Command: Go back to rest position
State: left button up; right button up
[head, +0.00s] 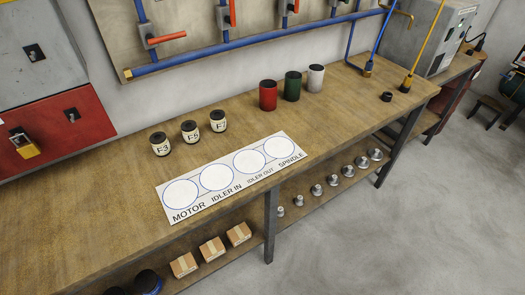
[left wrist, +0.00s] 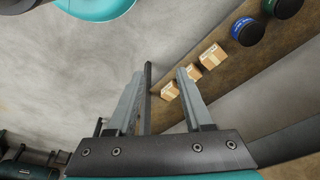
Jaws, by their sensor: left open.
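My left gripper (left wrist: 160,78) shows in the left wrist view with its two grey fingers apart. Nothing is between the fingertips that I can see held. Beyond the fingers are grey floor and a low shelf with small cardboard boxes (left wrist: 213,56). The head view shows neither of my grippers and neither arm. My right gripper is in no view.
The wooden workbench (head: 110,215) holds a white labelled mat (head: 208,196), three labelled cans (head: 189,131) and red, green and white cylinders (head: 293,84). Boxes (head: 212,249) and several metal pulleys (head: 332,180) sit on its lower shelf.

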pick_arm(q)
jog(key=s+a+f+b, duration=0.1)
jog(key=s+f+b, duration=0.3)
jog(key=s+f, duration=0.3)
jog(key=s+a+f+g+b, duration=0.1)
jog(key=s+f+b, duration=0.3)
jog(key=f, duration=1.2)
jog(key=s, duration=0.4)
jog(key=shift+s+a, duration=0.3)
jog(key=shift+a, duration=0.05)
jog(key=shift+f, duration=0.1)
dwell(0.9)
